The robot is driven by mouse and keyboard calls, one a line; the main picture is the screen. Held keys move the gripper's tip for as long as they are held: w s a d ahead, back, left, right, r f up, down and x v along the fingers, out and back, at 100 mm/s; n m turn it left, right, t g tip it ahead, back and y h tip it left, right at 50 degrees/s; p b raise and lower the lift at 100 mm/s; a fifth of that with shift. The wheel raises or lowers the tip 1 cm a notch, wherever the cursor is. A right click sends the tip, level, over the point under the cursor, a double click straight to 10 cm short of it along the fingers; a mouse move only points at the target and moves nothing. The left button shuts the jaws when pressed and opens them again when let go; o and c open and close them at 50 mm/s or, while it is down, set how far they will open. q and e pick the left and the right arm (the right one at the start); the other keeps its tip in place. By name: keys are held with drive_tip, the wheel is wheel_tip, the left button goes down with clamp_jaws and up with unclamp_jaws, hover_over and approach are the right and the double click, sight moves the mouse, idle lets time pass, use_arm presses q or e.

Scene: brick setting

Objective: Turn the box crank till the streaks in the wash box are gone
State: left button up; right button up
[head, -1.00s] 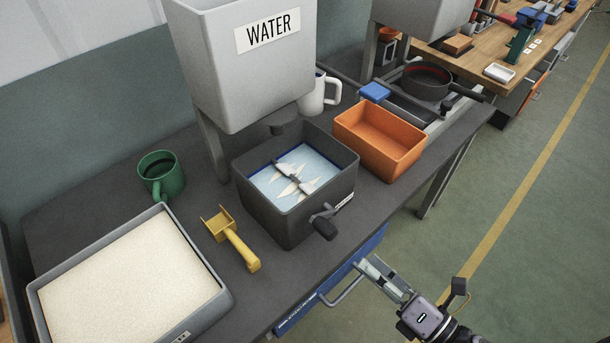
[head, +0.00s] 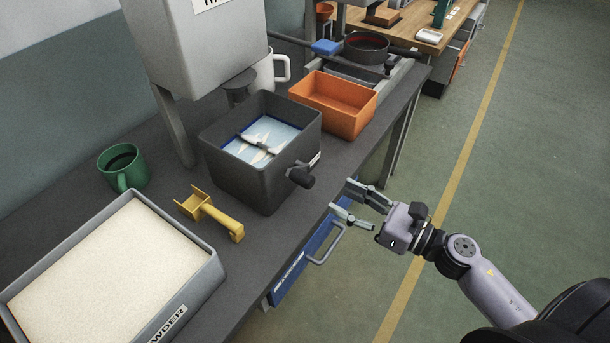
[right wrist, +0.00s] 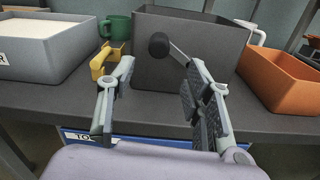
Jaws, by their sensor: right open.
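The dark grey wash box (head: 232,180) stands on the bench. Inside it pale streaks (head: 262,155) show in light blue liquid around a grey paddle (head: 260,144). The crank (head: 301,176), with a black knob, sticks out of the box's front right side. In the right wrist view the crank knob (right wrist: 159,44) shows ahead, between and beyond the fingers. My right gripper (head: 346,199) is open and empty, in front of the bench edge, right of the crank and apart from it. It also shows in the right wrist view (right wrist: 160,105). My left gripper is not in view.
An orange bin (head: 345,120) stands right behind the box, a yellow scoop (head: 215,215) to its left. A powder tray (head: 205,280), green mug (head: 122,167) and white jug (head: 268,75) are nearby. A blue drawer with a handle (head: 326,246) is below the bench edge. The right floor is clear.

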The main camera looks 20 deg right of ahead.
sight(313, 183)
drive_tip(key=p+x, duration=0.3)
drive_tip(key=x, duration=0.6)
drive_tip(key=shift+w+a+r, duration=0.1)
drive_tip(key=shift+w+a, duration=0.05)
drive_tip(key=shift+a, duration=0.1)
drive_tip(key=shift+w+a, duration=0.3)
drive_tip(key=c, duration=0.5)
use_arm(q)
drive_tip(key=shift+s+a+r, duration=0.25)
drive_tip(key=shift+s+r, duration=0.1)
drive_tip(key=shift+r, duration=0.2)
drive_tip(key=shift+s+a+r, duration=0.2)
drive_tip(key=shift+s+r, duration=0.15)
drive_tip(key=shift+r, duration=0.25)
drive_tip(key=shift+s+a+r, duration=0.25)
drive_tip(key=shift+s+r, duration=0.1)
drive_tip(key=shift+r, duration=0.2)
use_arm(e)
clamp_jaws()
